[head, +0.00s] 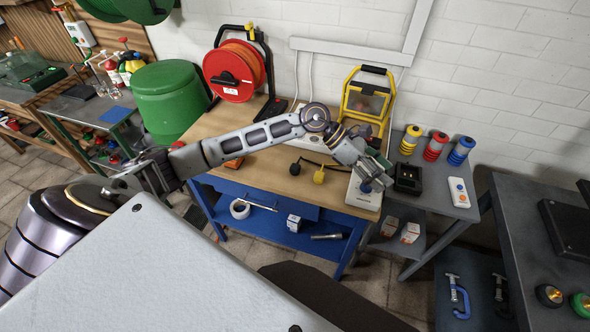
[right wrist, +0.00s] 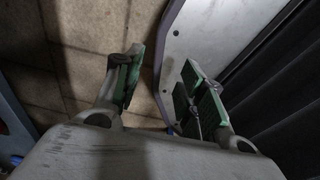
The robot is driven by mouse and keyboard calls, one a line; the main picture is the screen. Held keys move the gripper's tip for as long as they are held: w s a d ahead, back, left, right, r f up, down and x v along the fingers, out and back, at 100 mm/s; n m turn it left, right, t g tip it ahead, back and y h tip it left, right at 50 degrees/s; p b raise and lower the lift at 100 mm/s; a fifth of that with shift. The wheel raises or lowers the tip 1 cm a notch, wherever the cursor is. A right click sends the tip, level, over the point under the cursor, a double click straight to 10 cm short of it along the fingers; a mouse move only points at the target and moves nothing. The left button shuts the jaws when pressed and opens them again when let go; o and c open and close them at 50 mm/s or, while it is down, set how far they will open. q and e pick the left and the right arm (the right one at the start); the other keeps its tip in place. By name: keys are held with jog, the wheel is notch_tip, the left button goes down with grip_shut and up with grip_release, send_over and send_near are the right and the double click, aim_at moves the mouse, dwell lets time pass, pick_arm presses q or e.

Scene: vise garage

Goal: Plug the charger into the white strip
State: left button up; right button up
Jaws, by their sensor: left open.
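My left gripper (head: 376,178) is open at the right end of the wooden bench, over a pale box-like unit (head: 362,198) that it partly hides. I cannot tell if they touch. A black charger-like block (head: 408,178) sits just right of the gripper on the grey side table. A yellow plug (head: 319,176) and a black plug (head: 295,168) on dark cords lie mid-bench. A white strip (head: 312,142) lies at the back of the bench, partly hidden by my left arm. My right gripper (right wrist: 163,58) is open and empty in the right wrist view.
The wooden bench (head: 262,190) has clear room at its front. A red cable reel (head: 234,72) and a yellow work lamp (head: 367,100) stand behind. Yellow, red and blue coils (head: 434,147) and a white remote-like box (head: 459,192) stand on the grey table.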

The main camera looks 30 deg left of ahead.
pick_arm(q)
jog(key=w+a+f+m+y, duration=0.1)
jog(key=a+y, duration=0.4)
jog(key=a, duration=0.9)
jog(key=a+f+m+g+y, duration=0.1)
jog(key=a+y, duration=0.5)
jog(key=a, duration=0.7)
jog(key=shift+w+a+f+g+y, duration=0.25)
jog(key=shift+w+a+g+y, duration=0.05)
jog(key=shift+w+a, duration=0.1)
pick_arm(e)
jog(key=shift+a, duration=0.2)
jog(key=shift+r, duration=0.1)
pick_arm(q)
jog(key=p, duration=0.1)
send_over(294, 168)
notch_tip(294, 168, down, 7)
jog(key=shift+f, duration=0.85)
pick_arm(e)
jog(key=shift+a+r, duration=0.1)
jog(key=shift+r, duration=0.5)
